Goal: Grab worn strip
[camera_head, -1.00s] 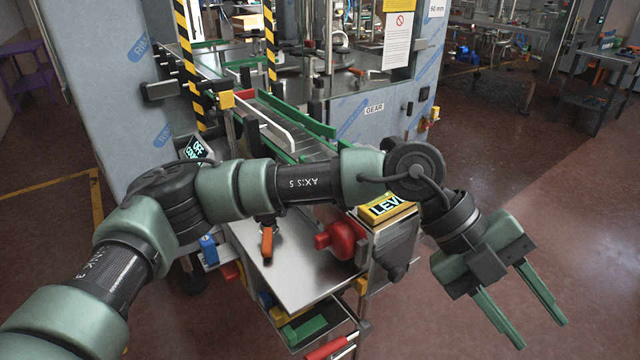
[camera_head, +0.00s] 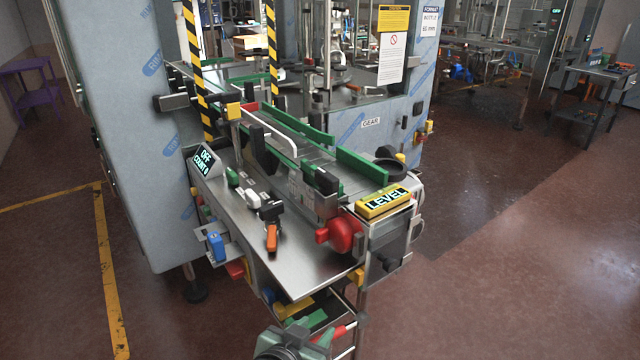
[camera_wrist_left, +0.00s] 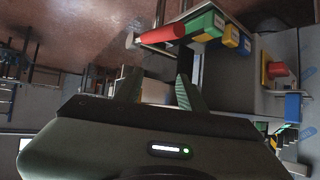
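I cannot pick out with certainty which piece is the worn strip. Long green strips (camera_head: 362,172) line the conveyor on the machine. Below the steel table, yellow and green pieces (camera_head: 312,320) lie on a lower shelf, beside a red handle (camera_head: 332,336). My right gripper is out of view.
A tall grey cabinet (camera_head: 115,130) stands left. Open floor (camera_head: 520,270) lies to the right.

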